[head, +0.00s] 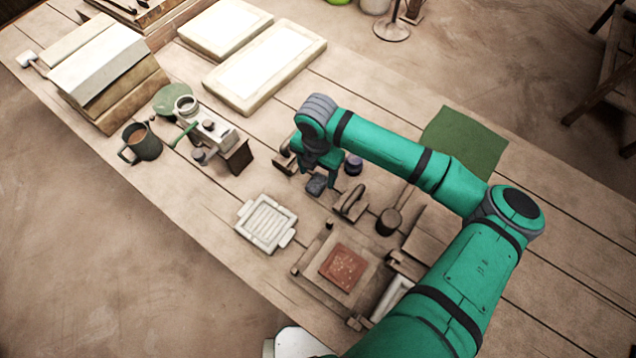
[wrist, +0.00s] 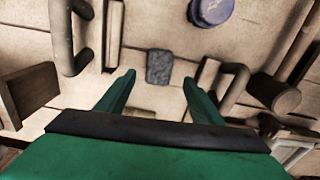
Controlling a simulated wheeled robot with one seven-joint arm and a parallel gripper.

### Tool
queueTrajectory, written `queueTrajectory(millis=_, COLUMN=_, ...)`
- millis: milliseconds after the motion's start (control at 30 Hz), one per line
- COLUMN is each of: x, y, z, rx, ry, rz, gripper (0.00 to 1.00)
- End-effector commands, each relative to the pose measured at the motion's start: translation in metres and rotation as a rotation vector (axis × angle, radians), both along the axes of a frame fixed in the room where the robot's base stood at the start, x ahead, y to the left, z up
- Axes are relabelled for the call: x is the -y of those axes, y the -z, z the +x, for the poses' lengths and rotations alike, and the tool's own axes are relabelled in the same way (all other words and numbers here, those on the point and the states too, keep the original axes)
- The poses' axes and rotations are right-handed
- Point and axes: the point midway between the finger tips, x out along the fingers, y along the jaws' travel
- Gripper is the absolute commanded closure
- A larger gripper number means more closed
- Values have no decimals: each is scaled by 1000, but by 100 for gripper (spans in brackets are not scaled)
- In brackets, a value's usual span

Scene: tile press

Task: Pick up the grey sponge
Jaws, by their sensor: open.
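The grey sponge (head: 317,184) is a small dark grey block lying on the wooden table, just below my gripper in the head view. In the wrist view the sponge (wrist: 159,67) lies ahead of and between my two green fingers. My gripper (head: 318,170) is open and empty, with its fingers pointing down. It also shows in the wrist view (wrist: 158,80), its fingertips on either side of the sponge. I cannot tell the exact height of the fingertips above the table.
A dark round jar (head: 353,165) stands close to the right of the sponge. A wooden-handled tool (head: 350,203) lies to its lower right, near a mallet (head: 389,220). A white ribbed tray (head: 267,223) and a frame with a red tile (head: 343,268) are nearer the front.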

Motion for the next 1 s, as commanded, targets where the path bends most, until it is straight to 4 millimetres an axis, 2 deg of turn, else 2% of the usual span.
queueTrajectory(millis=267, x=0, y=16, z=1, rx=0, ry=1, rz=1, gripper=39)
queueTrajectory(millis=567, x=1, y=54, z=4, rx=0, ry=1, rz=1, gripper=39)
queueTrajectory(millis=800, x=1, y=57, z=4, rx=1, ry=0, rz=0, gripper=39)
queueTrajectory(millis=867, x=1, y=57, z=4, rx=1, ry=0, rz=0, gripper=51)
queueTrajectory(millis=1000, x=1, y=57, z=4, rx=1, ry=0, rz=0, gripper=83)
